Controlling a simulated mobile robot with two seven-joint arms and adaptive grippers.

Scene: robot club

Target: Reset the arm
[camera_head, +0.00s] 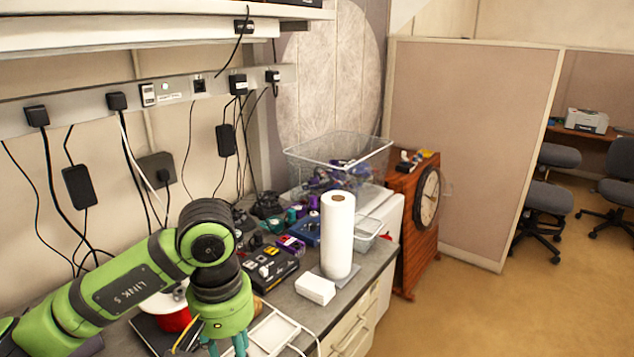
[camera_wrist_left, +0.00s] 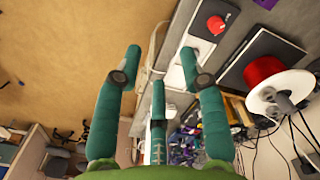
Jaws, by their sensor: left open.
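My left arm is green with dark joints and reaches in from the left in the head view, bent downward at the wrist. My left gripper (camera_head: 228,347) points down at the bottom of the head view, its fingertips cut off by the frame edge. In the left wrist view the same gripper (camera_wrist_left: 160,58) has teal fingers spread apart, with nothing between them. The bench drawers and floor show beyond the fingers. My right gripper is in neither view.
The workbench (camera_head: 368,272) carries a paper towel roll (camera_head: 338,238), a small white box (camera_head: 315,289), a white tray (camera_head: 284,327) and a wire basket (camera_head: 383,150). A red spool (camera_wrist_left: 265,72) is near the gripper. Cords hang along the wall. Open floor (camera_head: 500,310) lies right.

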